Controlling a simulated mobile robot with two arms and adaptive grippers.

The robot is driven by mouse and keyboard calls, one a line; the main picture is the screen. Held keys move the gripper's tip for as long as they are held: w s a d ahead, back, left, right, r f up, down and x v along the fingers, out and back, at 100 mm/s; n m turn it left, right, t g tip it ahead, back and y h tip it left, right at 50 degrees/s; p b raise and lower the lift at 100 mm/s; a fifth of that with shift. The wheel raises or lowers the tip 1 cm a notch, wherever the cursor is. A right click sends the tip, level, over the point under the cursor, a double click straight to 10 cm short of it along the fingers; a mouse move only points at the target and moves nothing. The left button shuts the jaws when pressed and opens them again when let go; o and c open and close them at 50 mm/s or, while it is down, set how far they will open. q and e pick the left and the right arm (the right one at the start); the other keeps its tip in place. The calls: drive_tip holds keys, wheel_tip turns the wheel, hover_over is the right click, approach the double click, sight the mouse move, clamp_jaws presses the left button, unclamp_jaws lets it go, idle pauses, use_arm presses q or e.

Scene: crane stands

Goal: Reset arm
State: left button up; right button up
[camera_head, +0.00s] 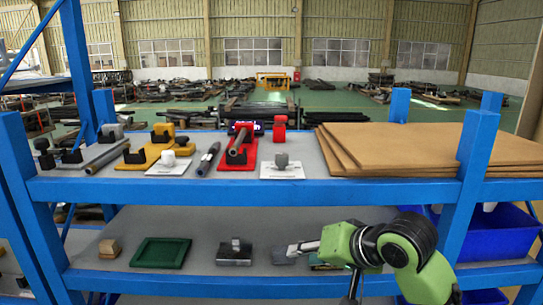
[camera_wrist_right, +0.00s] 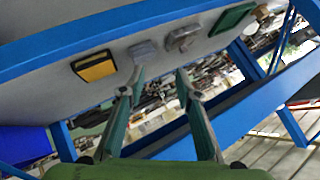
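My right gripper (camera_head: 296,248) reaches in from the right in front of the lower shelf, on a green arm. In the right wrist view its two fingers (camera_wrist_right: 160,84) stand apart with nothing between them. Beyond the fingertips, a small grey block (camera_wrist_right: 143,50) and a grey metal piece (camera_wrist_right: 182,38) lie on the shelf. The grey block (camera_head: 283,255) and the metal piece (camera_head: 234,252) also show in the head view, left of and near the gripper. My left gripper is in neither view.
The blue rack (camera_head: 250,190) has front beams and posts around the arm. A green tray (camera_head: 160,252) and a wooden block (camera_head: 109,248) sit on the lower shelf. Brown boards (camera_head: 410,145) and a red stand (camera_head: 238,155) are on the upper shelf. A blue bin (camera_head: 495,235) is at right.

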drive_tip(key=s+d+f+n+g+h, duration=0.1)
drive_tip(key=s+d+f, duration=0.1)
drive_tip(key=s+f, duration=0.6)
drive_tip(key=s+d+f+n+g+h, duration=0.15)
drive_tip(key=s+f, duration=0.25)
drive_tip(key=f, duration=0.8)
drive_tip(key=s+d+f+g+h, duration=0.15)
drive_tip(key=s+d+f, duration=0.35)
drive_tip(key=s, duration=0.5)
drive_tip(key=s+d+f+g+h, duration=0.1)
drive_tip(key=s+d+f+h, duration=0.1)
drive_tip(key=s+d+f, duration=0.6)
drive_tip(key=s+a+f+n+g+b, duration=0.1)
drive_tip(key=s+a+f, duration=0.1)
drive_tip(key=f, duration=1.1)
drive_tip(key=s+a+f+b, duration=0.1)
drive_tip(key=a+f+b, duration=0.1)
drive_tip(key=f, duration=1)
use_arm(q)
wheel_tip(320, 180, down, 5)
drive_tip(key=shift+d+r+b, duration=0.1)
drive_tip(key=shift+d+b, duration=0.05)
drive_tip(key=shift+b, duration=0.8)
use_arm(e)
drive_tip(key=s+d+f+g, duration=0.1)
drive_tip(key=s+d+f, duration=0.2)
drive_tip(key=s+f, duration=1.4)
wheel_tip(320, 180, down, 3)
drive_tip(key=shift+s+d+r, duration=0.2)
drive_tip(key=shift+s, duration=0.1)
